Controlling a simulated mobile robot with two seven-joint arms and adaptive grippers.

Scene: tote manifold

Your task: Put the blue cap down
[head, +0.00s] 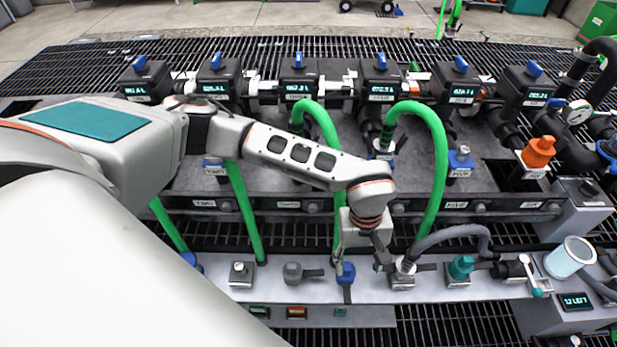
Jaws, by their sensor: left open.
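A blue cap (346,272) with a dark tab towards the front is on the grey front ledge (375,291), below the green hose in the middle. My left gripper (362,264) hangs over the ledge, fingers pointing down and apart. One finger is close to the blue cap; I cannot tell whether they touch. Nothing shows held between the fingers. Other blue caps show: one on the block at the right (460,158), and one partly hidden by my left arm at the ledge's left (191,260). My right gripper is out of view.
Green hoses (440,150) arch down from the black valve row. A grey hose (450,233) runs right of my gripper to a fitting. A grey cap (300,272), a teal cap (461,267) and an orange cap (538,151) stand nearby. A white-teal canister (570,257) is far right.

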